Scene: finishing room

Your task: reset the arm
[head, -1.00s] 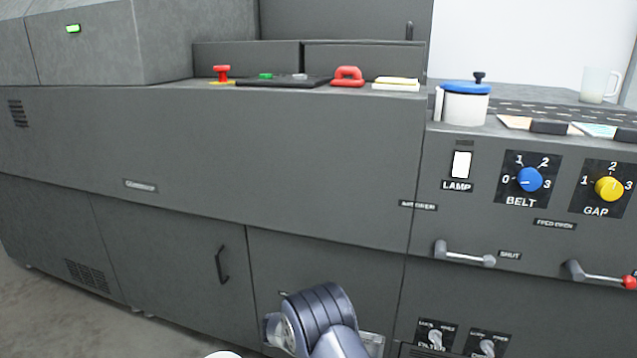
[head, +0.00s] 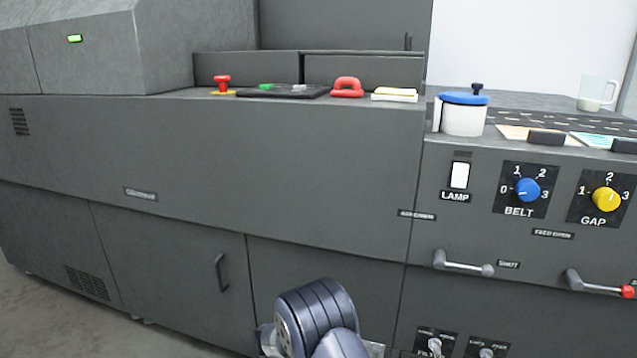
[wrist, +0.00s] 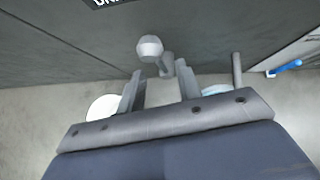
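My arm (head: 312,322) shows at the bottom middle of the head view as a rounded grey joint in front of the machine's lower panels. My gripper (wrist: 159,88) is out of sight in the head view. In the wrist view its two grey fingers stand apart, with no object seen between them. A pale knob on a short grey stem (wrist: 150,47) lies just beyond the fingertips in the picture. I cannot tell whether the fingers touch it.
The grey machine (head: 200,160) fills most of the head view. Its front has a blue BELT dial (head: 527,189), a yellow GAP dial (head: 606,199) and lever handles (head: 463,264). A blue-lidded pot (head: 463,115) stands on top. Floor (head: 50,310) shows at lower left.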

